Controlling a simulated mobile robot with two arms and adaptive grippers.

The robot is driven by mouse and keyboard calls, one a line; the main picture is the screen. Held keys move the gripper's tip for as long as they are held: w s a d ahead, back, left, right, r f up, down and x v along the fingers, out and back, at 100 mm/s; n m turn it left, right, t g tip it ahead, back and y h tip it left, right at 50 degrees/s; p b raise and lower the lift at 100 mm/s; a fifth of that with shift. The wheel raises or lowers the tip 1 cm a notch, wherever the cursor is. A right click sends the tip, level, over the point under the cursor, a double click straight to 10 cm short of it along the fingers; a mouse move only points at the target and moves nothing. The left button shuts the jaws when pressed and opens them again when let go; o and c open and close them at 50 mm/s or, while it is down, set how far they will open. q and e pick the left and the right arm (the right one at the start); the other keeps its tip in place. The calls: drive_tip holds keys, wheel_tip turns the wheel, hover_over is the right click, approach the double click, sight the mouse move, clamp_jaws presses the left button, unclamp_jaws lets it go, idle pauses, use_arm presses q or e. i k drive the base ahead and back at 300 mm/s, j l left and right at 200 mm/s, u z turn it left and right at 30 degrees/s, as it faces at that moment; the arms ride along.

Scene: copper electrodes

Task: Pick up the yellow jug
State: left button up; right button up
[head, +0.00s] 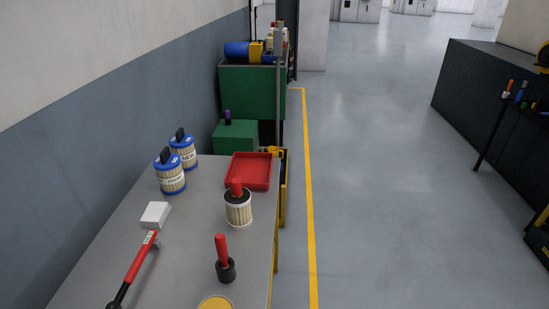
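No yellow jug can be made out for certain. A round yellow-topped object (215,303) stands at the near edge of the grey table and is cut off by the bottom of the head view, so its shape is hidden. A small yellow item (256,50) sits beside a blue cylinder on the green cabinet at the back; it is too small to identify. Neither of my grippers shows in the head view.
The grey table (110,262) holds two blue-lidded containers (171,178) (184,150), a white box (155,214), a red-handled tool (140,259), a red tray (248,171), a cream-and-black container (238,207) and a red-handled black tool (225,258). Open floor (390,200) lies right.

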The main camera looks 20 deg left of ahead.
sight(274, 150)
drive_tip(key=i+l, duration=0.15)
drive_tip(key=l, duration=0.2)
drive_tip(key=i+l+u, duration=0.15)
drive_tip(key=l, duration=0.2)
drive_tip(key=i+l, duration=0.1)
drive_tip(key=l, duration=0.25)
drive_tip(key=i+l+u, duration=0.35)
drive_tip(key=i, duration=0.2)
drive_tip(key=i+l+u, duration=0.3)
drive_tip(key=i+l, duration=0.15)
drive_tip(key=l, duration=0.15)
drive_tip(key=i+l+u, duration=0.35)
drive_tip(key=l, duration=0.35)
drive_tip(key=i+l+u, duration=0.25)
drive_tip(key=i+l, duration=0.55)
drive_tip(key=i+l+u, duration=0.25)
drive_tip(key=u, duration=0.2)
drive_tip(key=i+l+u, duration=0.25)
drive_tip(key=u, duration=0.25)
drive_tip(key=l, duration=0.1)
